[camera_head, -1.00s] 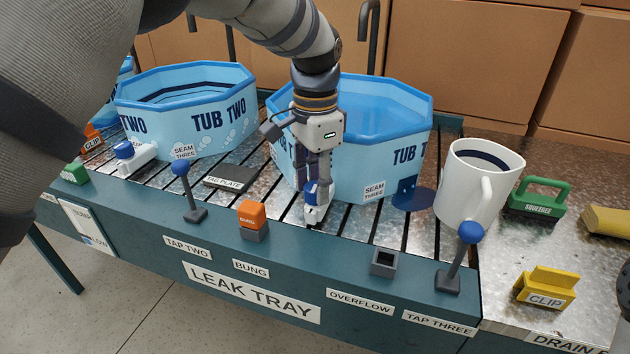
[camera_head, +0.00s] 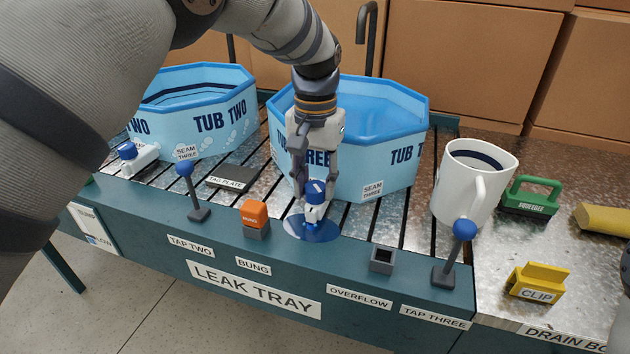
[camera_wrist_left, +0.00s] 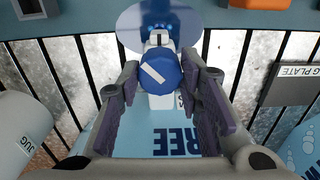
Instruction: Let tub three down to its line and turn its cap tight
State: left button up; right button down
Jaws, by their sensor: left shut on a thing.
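Tub three (camera_head: 350,150) is a light blue octagonal tub on the slatted tray, with pale blue water inside; I see no level line in it. Its drain spout at the front carries a blue cap (camera_head: 315,190) with a white stripe. My left gripper (camera_head: 313,194) points down and is shut on this cap. In the left wrist view the cap (camera_wrist_left: 160,72) sits between the two fingers, its stripe slanted. A translucent blue disc, perhaps water (camera_head: 312,228), lies below the spout on the tray's front edge. My right gripper is not in view.
Tub two (camera_head: 210,115) stands at the left with its own capped spout (camera_head: 137,157). A white jug (camera_head: 468,180), green squeegee (camera_head: 530,197) and yellow clip (camera_head: 538,284) are at the right. Tap levers, an orange bung (camera_head: 255,214) and overflow socket (camera_head: 381,260) line the front ledge.

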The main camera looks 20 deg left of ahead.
aim_at(316, 186)
pick_arm(q)
jog(key=shift+n, duration=0.3)
dwell(0.4)
jog(key=o, duration=1.2)
jog(key=shift+c, duration=0.2)
notch_tip(316, 186, up, 12)
